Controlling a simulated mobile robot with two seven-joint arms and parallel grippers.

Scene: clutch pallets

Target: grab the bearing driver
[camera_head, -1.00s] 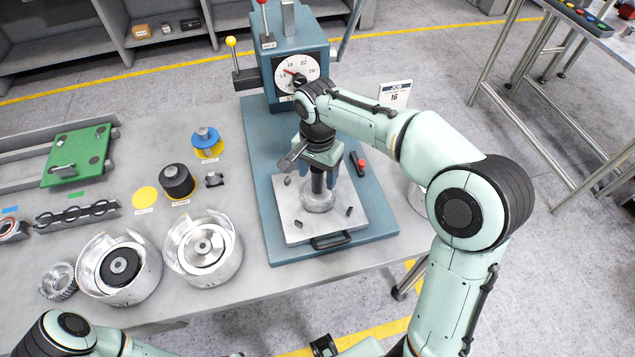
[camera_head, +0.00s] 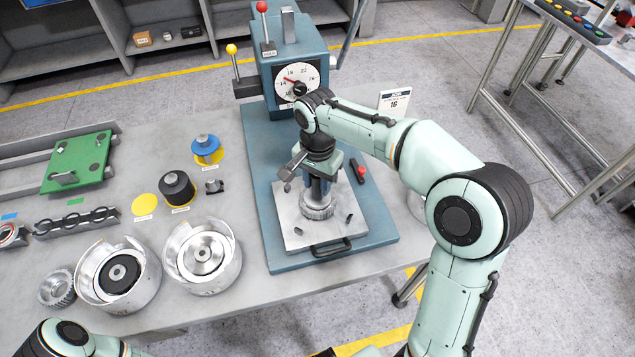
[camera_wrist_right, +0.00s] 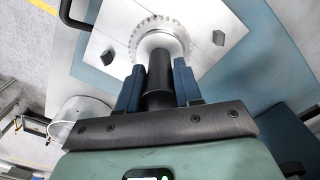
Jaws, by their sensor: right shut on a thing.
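The bearing driver (camera_wrist_right: 158,78) shows in the right wrist view as a black upright cylinder above a silver toothed part (camera_wrist_right: 160,42). My right gripper (camera_wrist_right: 158,88) has its two blue fingers shut on this cylinder, one on each side. In the head view the right gripper (camera_head: 318,187) points down over the press plate, just above the toothed part (camera_head: 318,207). The driver is mostly hidden there by the gripper. Its lower end meets the silver part, and I cannot tell whether it sits inside it. My left gripper is out of view.
The blue press (camera_head: 290,75) stands close behind the gripper. Its metal plate (camera_head: 300,235) has small dark blocks around the toothed part. Two silver housings (camera_head: 203,257), a black knob-like part (camera_head: 176,187) and a blue-topped part (camera_head: 206,148) stand to the left.

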